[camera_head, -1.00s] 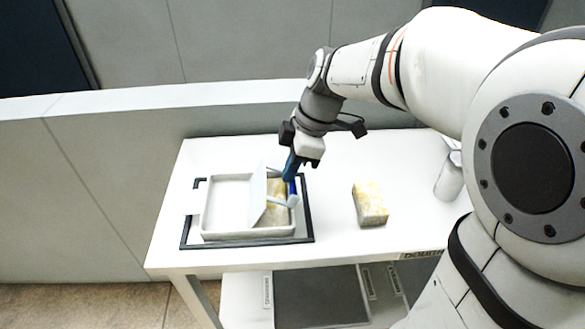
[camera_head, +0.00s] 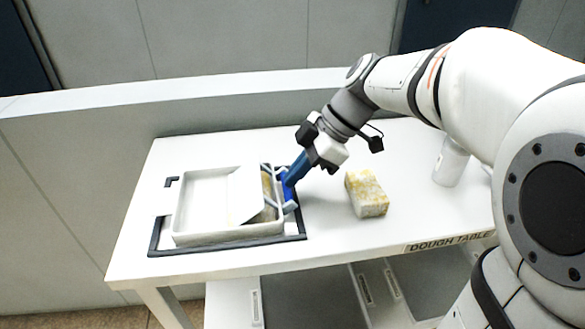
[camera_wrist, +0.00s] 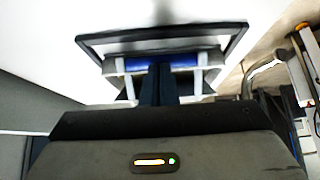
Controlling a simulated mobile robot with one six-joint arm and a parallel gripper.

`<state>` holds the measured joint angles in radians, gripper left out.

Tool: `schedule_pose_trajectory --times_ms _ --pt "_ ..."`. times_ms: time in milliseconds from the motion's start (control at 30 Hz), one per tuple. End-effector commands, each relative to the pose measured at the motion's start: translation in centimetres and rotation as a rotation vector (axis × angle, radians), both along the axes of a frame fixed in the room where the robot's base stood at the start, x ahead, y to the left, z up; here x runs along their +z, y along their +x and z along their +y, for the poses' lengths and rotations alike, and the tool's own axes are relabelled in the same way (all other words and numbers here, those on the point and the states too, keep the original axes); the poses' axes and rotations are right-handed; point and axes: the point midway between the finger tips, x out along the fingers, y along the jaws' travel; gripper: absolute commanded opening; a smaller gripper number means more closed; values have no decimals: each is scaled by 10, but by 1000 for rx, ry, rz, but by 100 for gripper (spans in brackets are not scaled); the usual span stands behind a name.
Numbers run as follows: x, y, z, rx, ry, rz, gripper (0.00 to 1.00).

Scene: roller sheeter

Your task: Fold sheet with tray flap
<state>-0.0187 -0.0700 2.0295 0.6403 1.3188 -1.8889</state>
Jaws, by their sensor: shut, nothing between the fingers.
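The white tray (camera_head: 205,238) sits inside a dark frame on the table. Its white flap (camera_head: 245,196) is raised and tilted toward the left over the tray. A strip of yellowish sheet (camera_head: 268,188) shows between the flap and the tray's right end; the rest is hidden behind the flap. A blue bar with pale arms (camera_head: 288,190) is at the tray's right end. My gripper (camera_head: 290,182) is shut with nothing between its fingers, its tips down at the blue bar. In the wrist view the dark fingers (camera_wrist: 158,82) lie in front of the blue bar (camera_wrist: 150,64); contact is unclear.
A yellow-speckled block (camera_head: 367,194) stands on the table (camera_head: 330,228) right of the tray. A white cylinder (camera_head: 450,163) stands farther right. A low wall (camera_head: 80,190) runs behind the table. Grey bins (camera_head: 310,297) are below. The table's left side is clear.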

Motion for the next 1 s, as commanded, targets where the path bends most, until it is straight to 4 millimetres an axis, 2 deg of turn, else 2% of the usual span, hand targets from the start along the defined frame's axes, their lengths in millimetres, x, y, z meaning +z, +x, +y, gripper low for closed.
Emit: schedule_pose_trajectory --times_ms 167,267,467,700,833,1000 --pt "1 0 0 0 -1 0 0" --pt "10 0 1 0 -1 -2 0" --pt "50 0 4 1 -1 -3 0" --pt "87 5 -35 -3 0 -3 0" --pt "103 7 -49 -3 -1 -2 0" --pt "115 8 -59 -1 -1 0 0"
